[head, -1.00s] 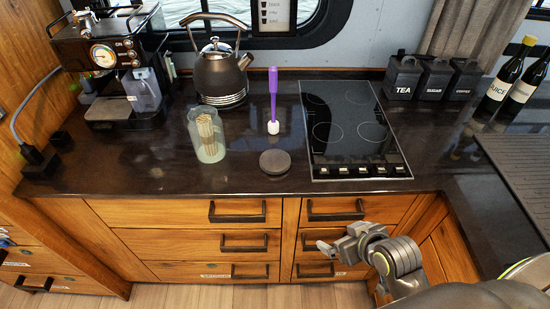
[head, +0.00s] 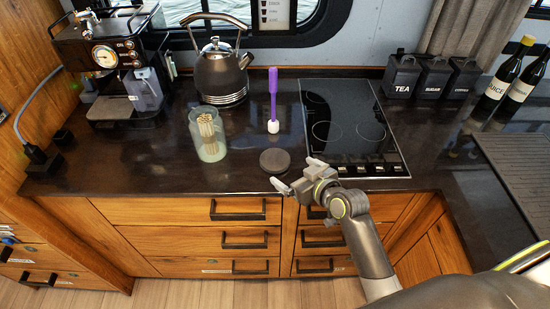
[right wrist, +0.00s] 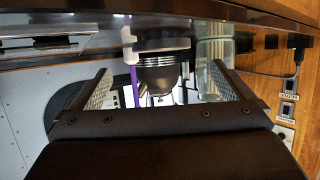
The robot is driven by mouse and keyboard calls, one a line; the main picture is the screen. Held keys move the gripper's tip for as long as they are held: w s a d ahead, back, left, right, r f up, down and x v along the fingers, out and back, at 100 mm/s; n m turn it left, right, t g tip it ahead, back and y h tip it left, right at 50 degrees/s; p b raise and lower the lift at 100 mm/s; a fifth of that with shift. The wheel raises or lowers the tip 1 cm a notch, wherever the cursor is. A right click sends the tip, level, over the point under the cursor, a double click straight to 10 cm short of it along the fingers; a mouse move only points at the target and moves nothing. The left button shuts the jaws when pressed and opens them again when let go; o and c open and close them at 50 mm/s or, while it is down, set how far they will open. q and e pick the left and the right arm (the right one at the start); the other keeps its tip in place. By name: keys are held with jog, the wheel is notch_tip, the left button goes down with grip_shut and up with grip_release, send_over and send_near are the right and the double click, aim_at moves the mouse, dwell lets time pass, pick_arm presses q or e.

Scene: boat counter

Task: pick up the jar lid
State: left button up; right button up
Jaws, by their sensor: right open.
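The jar lid (head: 275,161), a dark round disc, lies flat on the dark counter near its front edge, in front of the purple-handled brush. My right gripper (head: 297,173) is open and empty at the counter's front edge, just right of and nearer than the lid, apart from it as far as I can tell. In the right wrist view its two fingers (right wrist: 163,88) stand wide apart with nothing held; I cannot make out the lid there. My left gripper is not in view.
A glass jar of sticks (head: 208,135) stands left of the lid, the brush (head: 273,105) behind it. The kettle (head: 221,72) is farther back, the coffee machine (head: 115,70) at left. The cooktop (head: 350,130) lies right. The counter left of the glass jar is mostly clear.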

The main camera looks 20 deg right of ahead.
aim_at(278, 162)
jog(key=shift+x, duration=1.55)
jog(key=shift+w+a+p, duration=0.15)
jog(key=shift+w+p, duration=0.25)
jog(key=shift+p, duration=0.15)
jog(key=p+x, duration=0.1)
jog(key=x, duration=0.2)
jog(key=shift+a, duration=0.1)
jog(key=shift+w+a+f, duration=0.15)
jog(key=shift+w+f, duration=0.15)
jog(key=shift+w, duration=0.25)
jog(key=shift+c, duration=0.4)
